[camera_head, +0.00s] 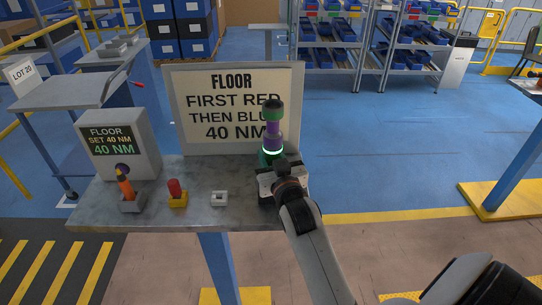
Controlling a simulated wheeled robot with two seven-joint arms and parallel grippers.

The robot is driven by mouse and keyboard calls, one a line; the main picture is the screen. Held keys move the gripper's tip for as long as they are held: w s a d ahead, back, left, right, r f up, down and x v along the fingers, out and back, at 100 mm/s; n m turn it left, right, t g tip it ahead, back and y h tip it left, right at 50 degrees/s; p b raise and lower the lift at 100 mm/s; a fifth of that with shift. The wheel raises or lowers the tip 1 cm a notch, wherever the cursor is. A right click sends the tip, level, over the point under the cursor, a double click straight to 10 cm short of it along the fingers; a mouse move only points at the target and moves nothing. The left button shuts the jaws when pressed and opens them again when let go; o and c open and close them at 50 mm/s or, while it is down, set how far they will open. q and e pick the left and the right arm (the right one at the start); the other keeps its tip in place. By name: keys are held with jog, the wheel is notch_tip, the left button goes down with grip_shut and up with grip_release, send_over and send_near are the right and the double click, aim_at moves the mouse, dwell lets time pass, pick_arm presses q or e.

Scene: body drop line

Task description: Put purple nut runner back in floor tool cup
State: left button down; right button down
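The purple nut runner (273,126) stands upright in the head view, with a dark green top, a purple body and a pale ring above a green lower part. My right gripper (271,165) is at its lower end and appears shut on it, in front of the sign and over the right part of the grey bench. The hand hides the runner's bottom end and the bench under it. A small pale square cup (219,198) stands empty on the bench, left of my gripper. I cannot tell whether it is the floor tool cup. My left gripper is not in view.
A grey box (119,143) reads "FLOOR SET 40 NM". The sign (240,85) stands at the bench's (200,170) back edge. A yellow-footed blue post is at right.

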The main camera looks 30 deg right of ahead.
jog(key=shift+f+b, duration=0.4)
jog(key=shift+f, duration=0.3)
jog(key=c, duration=0.9)
grip_release()
jog(key=shift+f, duration=0.15)
jog(key=shift+p+v, duration=0.4)
jog(key=shift+v, duration=0.9)
jog(key=shift+p+v, duration=0.4)
jog(key=shift+v, duration=1.9)
